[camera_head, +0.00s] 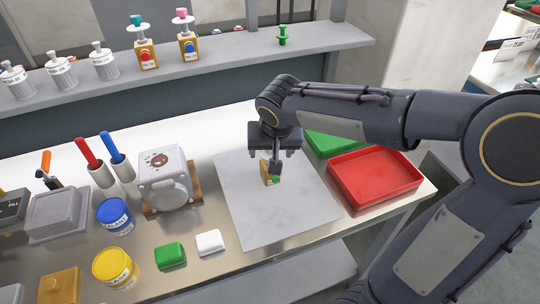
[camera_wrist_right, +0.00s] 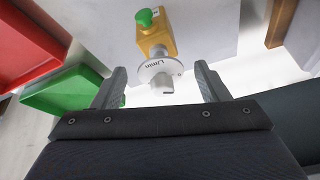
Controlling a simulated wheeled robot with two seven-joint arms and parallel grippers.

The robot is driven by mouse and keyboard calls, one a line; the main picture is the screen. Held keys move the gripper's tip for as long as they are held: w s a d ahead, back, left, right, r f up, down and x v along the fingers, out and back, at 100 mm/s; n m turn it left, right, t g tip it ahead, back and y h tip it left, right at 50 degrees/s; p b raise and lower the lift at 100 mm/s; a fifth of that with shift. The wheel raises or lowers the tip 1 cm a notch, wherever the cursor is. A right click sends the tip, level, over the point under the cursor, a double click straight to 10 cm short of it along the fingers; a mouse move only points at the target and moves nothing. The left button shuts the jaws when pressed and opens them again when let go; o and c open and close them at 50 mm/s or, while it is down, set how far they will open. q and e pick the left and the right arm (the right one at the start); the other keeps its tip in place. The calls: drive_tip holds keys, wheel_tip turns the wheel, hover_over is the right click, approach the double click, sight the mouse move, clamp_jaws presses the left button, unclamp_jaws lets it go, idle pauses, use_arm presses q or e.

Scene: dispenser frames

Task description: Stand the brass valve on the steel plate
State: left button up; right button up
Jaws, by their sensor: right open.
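The brass valve (camera_head: 265,171) is at the grey steel plate (camera_head: 295,213), near the plate's middle. It looks roughly upright, though my right gripper hides much of it. In the right wrist view its brass body (camera_wrist_right: 157,35) shows a green knob and a white disc marked "L/min". My right gripper (camera_head: 275,160) is above the valve, with its fingers pointing down. In the wrist view the right gripper (camera_wrist_right: 158,88) is open, with the disc between its fingers and gaps on both sides. My left gripper is out of view.
A red tray (camera_head: 375,205) and a green tray (camera_head: 325,144) lie right of the plate. A white machine (camera_head: 163,180) stands left of it. Green (camera_head: 170,256) and white (camera_head: 210,242) blocks lie front left. A shelf (camera_head: 215,65) behind holds two similar valves.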

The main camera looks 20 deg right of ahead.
drive_tip(key=d+v, duration=0.1)
drive_tip(key=v, duration=0.5)
drive_tip(key=s+f+n+y, duration=0.1)
drive_tip(key=s+f+y, duration=0.1)
drive_tip(key=s, duration=0.7)
drive_tip(key=s+a+f+n+t+y, duration=0.1)
drive_tip(key=s+f, duration=0.3)
drive_tip(key=s, duration=0.6)
drive_tip(key=shift+a+f+n+y, duration=0.3)
drive_tip(key=shift+a+f+y, duration=0.1)
drive_tip(key=shift+y, duration=0.5)
drive_tip(key=shift+r+p, duration=0.75)
drive_tip(key=shift+p, duration=0.1)
